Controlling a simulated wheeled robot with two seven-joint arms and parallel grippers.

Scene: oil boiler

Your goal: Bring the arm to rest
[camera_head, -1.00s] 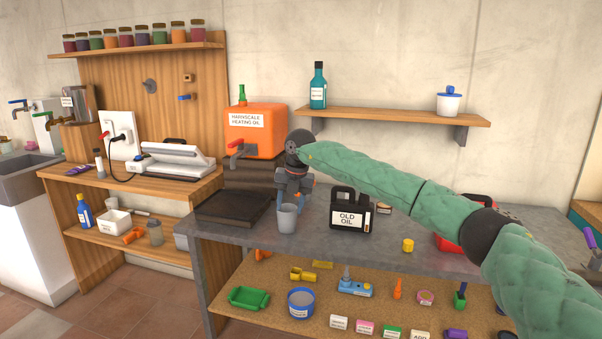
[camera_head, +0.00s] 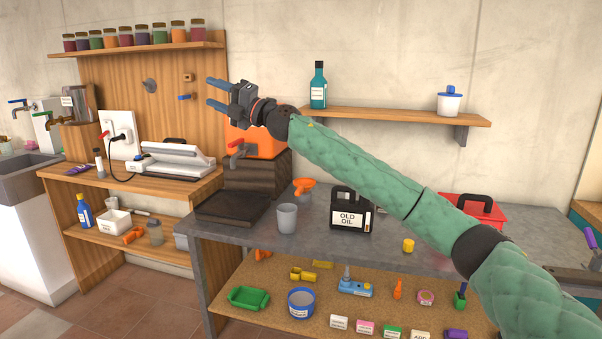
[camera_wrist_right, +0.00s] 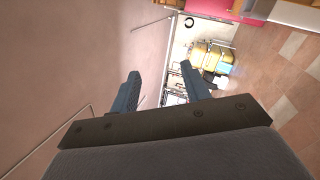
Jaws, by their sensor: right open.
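My right gripper (camera_head: 216,95) is raised in front of the wooden back panel, up and to the left of the orange heating oil boiler (camera_head: 262,143). Its two blue fingers are spread and point left, with nothing between them. The right wrist view also shows the open fingers (camera_wrist_right: 160,88), with a wall and a distant part of the room beyond. My right arm reaches across from the lower right and hides part of the boiler. A grey cup (camera_head: 287,218) stands upright on the grey bench, apart from the gripper. My left gripper is in neither view.
The bench (camera_head: 400,262) holds a black tray (camera_head: 232,207), a black OLD OIL can (camera_head: 350,215), an orange funnel (camera_head: 303,187) and a red toolbox (camera_head: 470,208). A wall shelf (camera_head: 400,117) carries a teal bottle (camera_head: 318,86) and a white pot (camera_head: 449,102).

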